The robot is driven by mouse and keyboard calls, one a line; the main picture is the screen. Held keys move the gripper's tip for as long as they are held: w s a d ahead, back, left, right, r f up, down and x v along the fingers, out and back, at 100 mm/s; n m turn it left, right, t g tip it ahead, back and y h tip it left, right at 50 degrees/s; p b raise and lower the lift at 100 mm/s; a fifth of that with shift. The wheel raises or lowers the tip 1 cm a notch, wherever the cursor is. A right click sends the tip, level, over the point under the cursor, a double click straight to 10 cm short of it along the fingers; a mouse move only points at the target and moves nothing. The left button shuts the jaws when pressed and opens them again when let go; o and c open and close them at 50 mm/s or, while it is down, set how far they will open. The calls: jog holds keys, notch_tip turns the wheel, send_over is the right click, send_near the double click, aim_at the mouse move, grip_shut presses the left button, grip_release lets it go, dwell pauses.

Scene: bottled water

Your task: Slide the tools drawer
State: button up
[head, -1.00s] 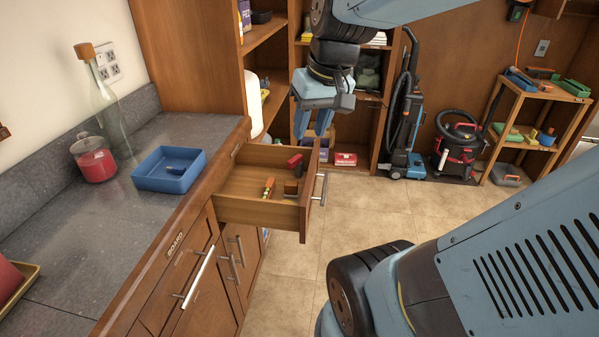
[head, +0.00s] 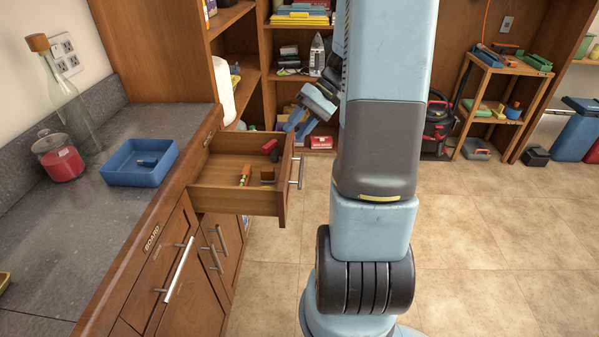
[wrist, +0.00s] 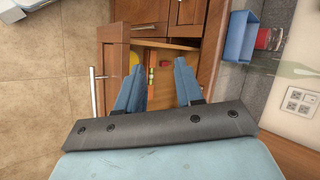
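The open drawer (head: 240,199) sticks out from the wooden counter, with a metal bar handle (head: 297,172) on its front. Inside lie a red item (head: 270,147), a small orange-and-green item (head: 245,175) and a brown block (head: 267,174). My gripper (head: 299,127) is above and behind the drawer's far front corner, apart from the handle. In the wrist view its two blue fingers (wrist: 158,88) are spread with nothing between them, over the drawer's interior. The drawer handle (wrist: 94,92) lies left of the fingers there. Any label on this drawer is not readable.
A blue tray (head: 140,176), a red jar (head: 58,158) and a glass bottle (head: 72,110) stand on the counter. A closed drawer labelled BOARD (head: 160,262) is nearer. Shelves (head: 285,75) stand behind.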

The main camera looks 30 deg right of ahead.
jog(key=w+d+f+m+t+y, duration=0.2)
jog(key=w+d+f+t+y, duration=0.1)
jog(key=d+f, duration=0.55)
jog(key=m+t+y, duration=0.1)
jog(key=m+t, duration=0.2)
jog(key=t, duration=0.3)
send_near(301, 170)
jog(key=x, duration=1)
jog(key=shift+w+f, duration=0.15)
jog(key=shift+f, duration=0.25)
jog(key=shift+d, duration=0.1)
jog(key=shift+c, duration=0.2)
grip_shut()
